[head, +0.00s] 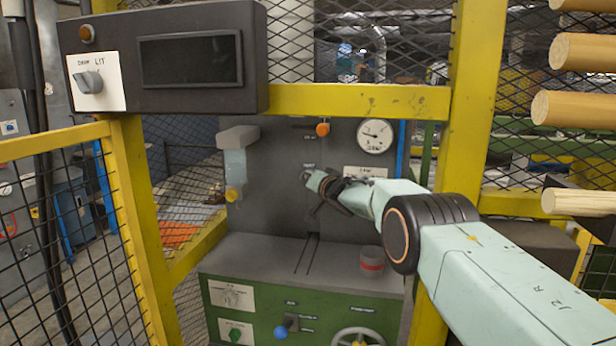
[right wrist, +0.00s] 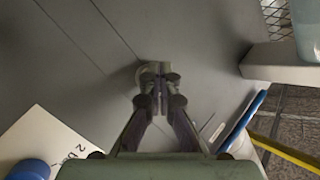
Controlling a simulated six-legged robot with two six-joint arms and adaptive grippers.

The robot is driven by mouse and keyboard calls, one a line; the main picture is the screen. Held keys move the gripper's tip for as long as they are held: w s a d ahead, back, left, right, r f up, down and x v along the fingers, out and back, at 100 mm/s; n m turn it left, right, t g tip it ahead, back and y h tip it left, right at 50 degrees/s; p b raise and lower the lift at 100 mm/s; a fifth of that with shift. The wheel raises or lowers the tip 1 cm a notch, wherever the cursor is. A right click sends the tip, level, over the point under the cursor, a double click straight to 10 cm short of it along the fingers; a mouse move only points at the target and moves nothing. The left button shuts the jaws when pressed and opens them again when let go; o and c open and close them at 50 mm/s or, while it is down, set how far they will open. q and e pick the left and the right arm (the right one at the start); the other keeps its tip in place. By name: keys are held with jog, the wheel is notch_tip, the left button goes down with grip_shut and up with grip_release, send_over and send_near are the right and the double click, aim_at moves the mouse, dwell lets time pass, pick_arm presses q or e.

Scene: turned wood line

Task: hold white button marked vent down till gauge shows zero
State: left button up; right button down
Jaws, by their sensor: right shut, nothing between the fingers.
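My right gripper (head: 308,176) reaches through the yellow frame to the grey machine panel (head: 265,160). In the right wrist view its fingers (right wrist: 160,82) are shut with nothing between them, tips at the panel. A pale round rim (right wrist: 141,76), likely the white button, shows just behind the fingertips and is mostly hidden by them. I cannot tell whether it is pressed. The round white gauge (head: 375,136) is up and right of the gripper; its dark needle points leftward, but the scale is too small to read. My left gripper is out of view.
A red-banded grey cup (head: 371,258) stands on the ledge. A control box (head: 165,58) hangs at upper left. Yellow posts (head: 470,90) and mesh surround the opening; wooden rods (head: 575,108) jut in at right.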

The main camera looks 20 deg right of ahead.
dwell(0.6)
jog(key=shift+s+a+p, duration=0.45)
jog(key=shift+s, duration=0.25)
jog(key=s+a, duration=0.1)
jog(key=s+p, duration=0.1)
jog(key=s+a, duration=0.1)
jog(key=s, duration=0.1)
jog(key=shift+a+p, duration=0.35)
dwell(0.5)
